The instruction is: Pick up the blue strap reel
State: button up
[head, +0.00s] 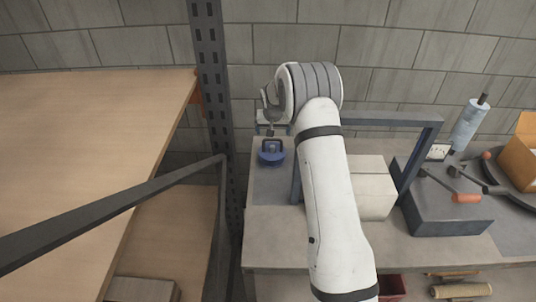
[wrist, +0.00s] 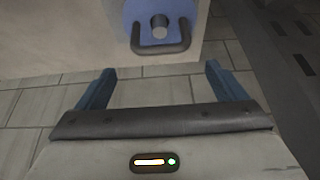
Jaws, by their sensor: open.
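The blue strap reel (head: 270,154) sits on the left end of the grey workbench, beside the dark upright post. In the wrist view the reel (wrist: 180,10) is at the top edge and partly cut off, with a round grey hub and a grey looped handle. My gripper (wrist: 160,70) is open with nothing between its two blue fingers. The fingertips point toward the reel's handle side and are apart from it. In the head view my white arm reaches out over the bench, and its end is near the reel; the fingers are hard to make out there.
A dark slotted post (head: 212,90) and wooden shelves (head: 90,130) stand left of the reel. A pale box (head: 370,188) sits under a grey frame to the right. A grey machine (head: 440,205) with an orange-handled lever is farther right. A block wall stands behind.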

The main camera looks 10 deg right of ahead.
aim_at(272, 139)
jog(key=shift+p+x, duration=1.55)
jog(key=shift+x, duration=1.9)
jog(key=shift+s+a+f, duration=0.1)
jog(key=shift+s+a, duration=0.05)
jog(key=shift+s, duration=0.05)
jog(key=c, duration=1.6)
jog(key=shift+c, duration=0.7)
